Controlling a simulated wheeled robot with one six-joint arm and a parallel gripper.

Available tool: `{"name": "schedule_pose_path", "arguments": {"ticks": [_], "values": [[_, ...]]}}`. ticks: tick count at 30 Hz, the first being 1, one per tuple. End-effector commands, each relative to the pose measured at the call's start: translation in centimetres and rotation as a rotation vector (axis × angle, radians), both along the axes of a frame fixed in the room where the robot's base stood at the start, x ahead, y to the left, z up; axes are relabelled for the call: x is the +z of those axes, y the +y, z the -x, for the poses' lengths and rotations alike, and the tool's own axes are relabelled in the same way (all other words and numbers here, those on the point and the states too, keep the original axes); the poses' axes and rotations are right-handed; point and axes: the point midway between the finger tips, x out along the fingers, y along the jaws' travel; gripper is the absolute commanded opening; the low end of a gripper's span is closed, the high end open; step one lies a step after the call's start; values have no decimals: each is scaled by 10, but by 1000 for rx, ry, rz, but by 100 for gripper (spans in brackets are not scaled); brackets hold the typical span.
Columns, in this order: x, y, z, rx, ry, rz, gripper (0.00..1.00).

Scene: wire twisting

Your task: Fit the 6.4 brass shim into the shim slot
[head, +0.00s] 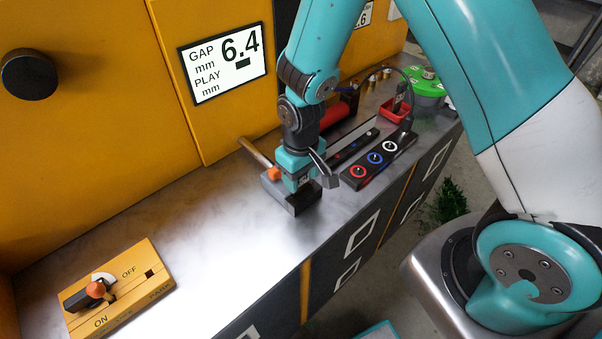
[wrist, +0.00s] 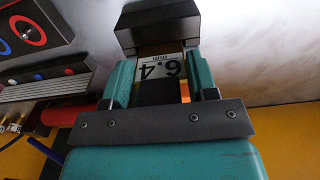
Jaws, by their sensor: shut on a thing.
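The shim, with a white 6.4 mm label (wrist: 160,66) upside down in the wrist view, is between the teal fingers of my gripper (wrist: 157,72). A brownish, brass-like strip shows at its far end. My gripper is shut on it. A dark block (wrist: 158,22) lies right beyond the shim's end; whether the shim touches it or is inside a slot, I cannot tell. In the head view my gripper (head: 302,184) points down at this dark block (head: 306,204) on the metal bench. The slot opening and the shim are hidden there by my gripper.
The orange ON/OFF switch box (head: 120,290) is at the front left. A panel with ringed sockets (head: 375,158), a red tray (head: 395,112) and a green round thing (head: 428,88) lie to the right. The display (head: 226,60) reads gap 6.4.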

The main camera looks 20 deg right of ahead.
Motion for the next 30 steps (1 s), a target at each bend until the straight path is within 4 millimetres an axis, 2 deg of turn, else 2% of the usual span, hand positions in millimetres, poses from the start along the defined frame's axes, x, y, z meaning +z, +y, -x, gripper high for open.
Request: {"name": "schedule_pose_path", "arguments": {"ticks": [10,11,14,23,26,30], "values": [[-10,0,0,0,0,0,26],[-8,0,0,0,0,0,60],[-8,0,0,0,0,0,83],[-7,0,0,0,0,0,83],[1,0,-1,0,-2,-1,83],[26,0,-1,0,-6,-2,83]]}}
